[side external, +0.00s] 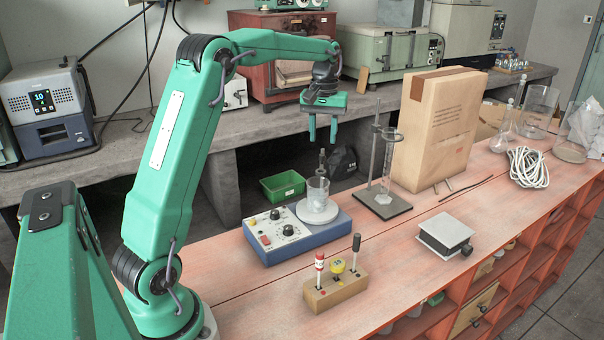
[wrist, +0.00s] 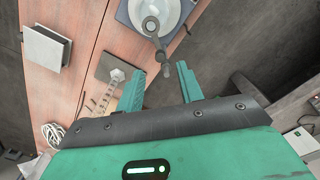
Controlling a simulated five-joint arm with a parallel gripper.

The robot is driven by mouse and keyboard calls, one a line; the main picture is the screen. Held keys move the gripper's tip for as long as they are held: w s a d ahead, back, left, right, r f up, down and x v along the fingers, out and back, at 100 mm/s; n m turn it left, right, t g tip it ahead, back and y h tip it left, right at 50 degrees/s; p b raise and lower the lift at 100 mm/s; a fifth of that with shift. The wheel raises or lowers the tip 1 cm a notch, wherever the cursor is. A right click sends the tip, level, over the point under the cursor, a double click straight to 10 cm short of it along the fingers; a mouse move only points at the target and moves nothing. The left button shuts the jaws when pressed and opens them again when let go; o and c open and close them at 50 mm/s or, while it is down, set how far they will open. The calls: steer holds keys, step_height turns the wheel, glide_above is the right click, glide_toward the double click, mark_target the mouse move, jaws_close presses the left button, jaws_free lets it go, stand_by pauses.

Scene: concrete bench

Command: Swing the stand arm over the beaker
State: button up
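A clear glass beaker (side external: 318,189) stands on the round white plate of a blue hotplate (side external: 290,236). A dark upright piece with a knobbed top (side external: 322,162) shows just behind or in the beaker; I cannot tell which. In the wrist view a dark jointed piece (wrist: 157,43) reaches off the white plate (wrist: 172,14) toward the space between my fingertips. A stand (side external: 376,150) with a dark rod, base and short clamp is right of the hotplate, beside a glass cylinder (side external: 389,165). My gripper (side external: 323,140) is open, pointing down above the knobbed piece, apparently empty.
A wooden block (side external: 335,290) with several upright tools is in front of the hotplate. A cardboard box (side external: 438,130) stands behind the stand. A small jack (side external: 445,236) and white cable coil (side external: 528,167) are to the right. The front bench is clear between them.

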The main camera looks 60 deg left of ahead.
mark_target(323, 156)
steer(key=shift+r, duration=1.4)
steer(key=shift+s+d+r, duration=0.15)
steer(key=shift+d+r, duration=0.05)
steer(key=shift+d, duration=0.15)
steer(key=s+d+r+m+t, duration=0.2)
steer(key=s+d+m+t, duration=0.35)
steer(key=s+d, duration=1.2)
steer(key=s+d+f+m, duration=0.2)
steer(key=s+f+m, duration=0.1)
steer(key=s, duration=0.4)
steer(key=shift+s+d+f+m, duration=0.15)
steer(key=shift+d+f+m, duration=0.15)
steer(key=shift+f, duration=0.45)
steer(key=shift+o, duration=0.4)
